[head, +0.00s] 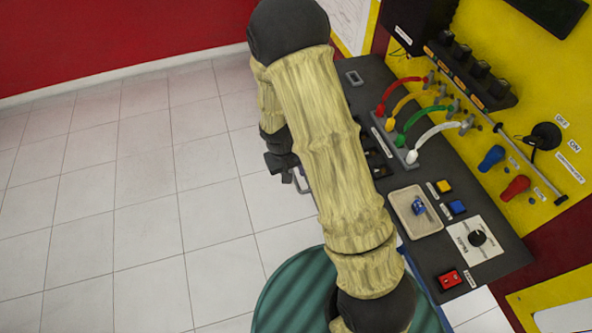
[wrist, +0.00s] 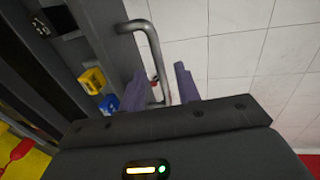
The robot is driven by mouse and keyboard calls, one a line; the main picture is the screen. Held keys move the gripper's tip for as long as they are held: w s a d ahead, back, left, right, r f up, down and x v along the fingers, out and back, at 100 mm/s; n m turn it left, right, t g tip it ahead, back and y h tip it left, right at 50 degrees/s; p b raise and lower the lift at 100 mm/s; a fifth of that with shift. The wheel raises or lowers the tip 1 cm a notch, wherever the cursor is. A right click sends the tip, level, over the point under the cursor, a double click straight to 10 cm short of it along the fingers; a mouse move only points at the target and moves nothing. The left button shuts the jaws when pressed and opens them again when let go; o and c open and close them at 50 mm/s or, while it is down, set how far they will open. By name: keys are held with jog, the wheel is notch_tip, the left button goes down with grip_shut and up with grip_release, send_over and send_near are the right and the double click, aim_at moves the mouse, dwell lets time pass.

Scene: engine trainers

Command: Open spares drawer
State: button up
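The spares drawer's grey bar handle (wrist: 154,48) stands out from a dark front in the wrist view. My gripper (wrist: 160,85) has its two purple fingers apart, with the handle's long bar between them. The bar looks closer to the left finger; I cannot tell whether they touch. In the head view my gripper (head: 280,160) is at the bench's left side, and a bit of the handle (head: 301,182) shows just below it. My arm hides the drawer front there, and I cannot tell how far the drawer is open.
The dark bench top (head: 425,165) carries coloured cables and a beige tray (head: 401,199) with a blue part (head: 419,208). A yellow panel (head: 525,65) rises behind. A green round object (head: 285,295) is below my arm. The tiled floor (head: 140,200) at left is clear.

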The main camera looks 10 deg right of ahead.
jog(key=shift+a+r, duration=0.15)
jog(key=shift+r, duration=0.2)
notch_tip(320, 180, up, 16)
jog(key=a, duration=0.2)
jog(key=shift+a+r, duration=0.15)
jog(key=shift+a, duration=0.25)
jog(key=shift+s, duration=0.15)
jog(key=s+d+r+m+t+y+p, duration=0.1)
jog(key=s+d+r+t+y, duration=0.1)
jog(key=s+d, duration=0.5)
jog(key=s, duration=0.4)
jog(key=shift+p, duration=0.35)
dwell(1.0)
